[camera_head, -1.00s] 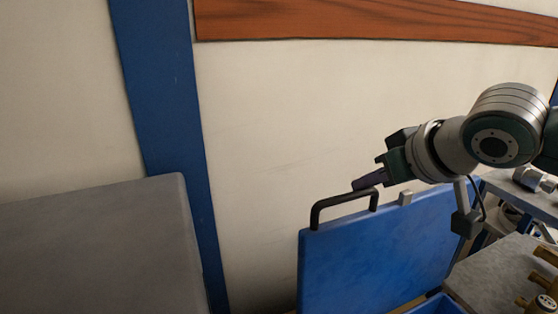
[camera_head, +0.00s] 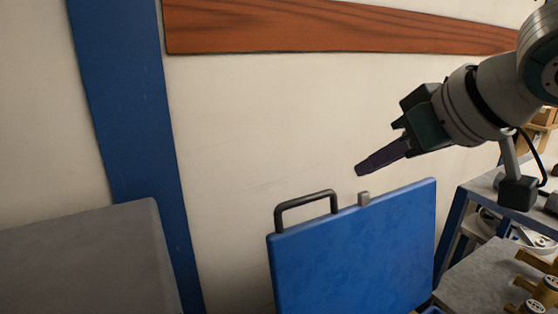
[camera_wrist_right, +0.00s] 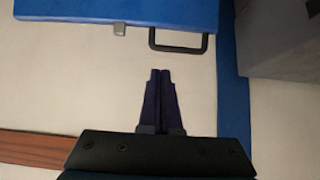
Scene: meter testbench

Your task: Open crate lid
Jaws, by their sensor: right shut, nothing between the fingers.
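The blue crate lid (camera_head: 355,250) stands raised, near upright, in front of the wall in the head view. A dark handle (camera_head: 304,198) and a small grey catch (camera_head: 364,198) sit on its top edge. My right gripper (camera_head: 361,170) is shut and empty, above the lid's top edge and apart from it. In the right wrist view the shut fingers (camera_wrist_right: 161,73) point toward the lid (camera_wrist_right: 120,12), with a gap to the handle (camera_wrist_right: 179,48) and the catch (camera_wrist_right: 120,29). The crate's body is mostly hidden below the frame. My left gripper is not in view.
A grey panel or box (camera_head: 85,260) stands at the left, by a blue post (camera_head: 130,120). A wooden rail (camera_head: 330,28) runs along the wall. At the right, a grey bench (camera_head: 485,285) holds brass fittings (camera_head: 540,290).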

